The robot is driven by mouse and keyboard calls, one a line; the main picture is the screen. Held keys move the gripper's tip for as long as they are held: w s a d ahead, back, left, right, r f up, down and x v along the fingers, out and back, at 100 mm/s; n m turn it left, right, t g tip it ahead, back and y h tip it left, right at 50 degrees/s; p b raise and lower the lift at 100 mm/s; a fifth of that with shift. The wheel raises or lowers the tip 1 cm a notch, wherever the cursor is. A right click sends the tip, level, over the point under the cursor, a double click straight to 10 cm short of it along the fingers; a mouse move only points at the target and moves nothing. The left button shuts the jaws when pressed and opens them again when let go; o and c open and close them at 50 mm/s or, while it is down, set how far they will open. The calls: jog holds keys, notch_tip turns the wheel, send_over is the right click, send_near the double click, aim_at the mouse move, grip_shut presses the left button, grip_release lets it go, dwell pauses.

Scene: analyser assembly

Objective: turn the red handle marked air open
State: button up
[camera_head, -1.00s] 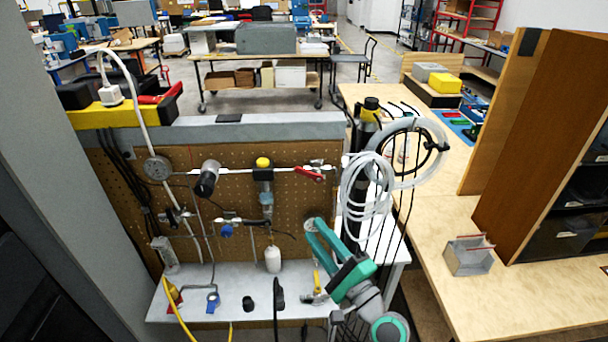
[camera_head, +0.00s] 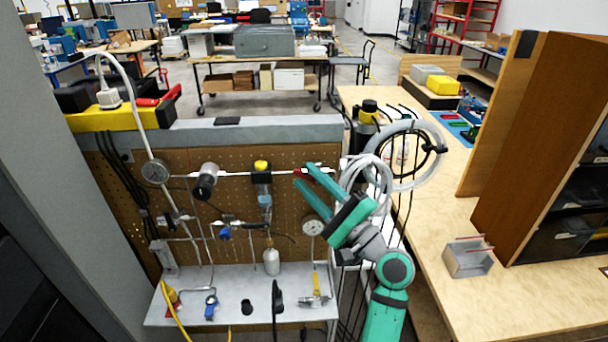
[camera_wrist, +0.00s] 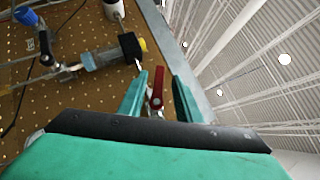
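The red handle (camera_wrist: 157,88) sits on the pipe along the top of the pegboard. In the wrist view it lies between the two spread green fingers of my gripper (camera_wrist: 158,95), closer to the left finger; I cannot tell whether it touches. In the head view only a bit of the red handle (camera_head: 301,172) shows beside the upper finger of my gripper (camera_head: 300,196). The rest of the handle is hidden behind that finger. My gripper is open. Any marking on the handle is too small to read.
A yellow-topped regulator (camera_head: 262,177) hangs left of the handle on the pegboard (camera_head: 130,200). Coiled clear hoses (camera_head: 425,165) hang just right of my gripper. A white shelf (camera_head: 230,285) with small parts juts out below. A wooden bench (camera_head: 500,310) stands at the right.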

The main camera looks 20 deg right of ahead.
jog(key=shift+x, duration=1.05)
jog(key=shift+w+a, duration=0.2)
jog(key=shift+a, duration=0.1)
jog(key=shift+d, duration=0.1)
jog(key=shift+c, duration=0.7)
grip_shut()
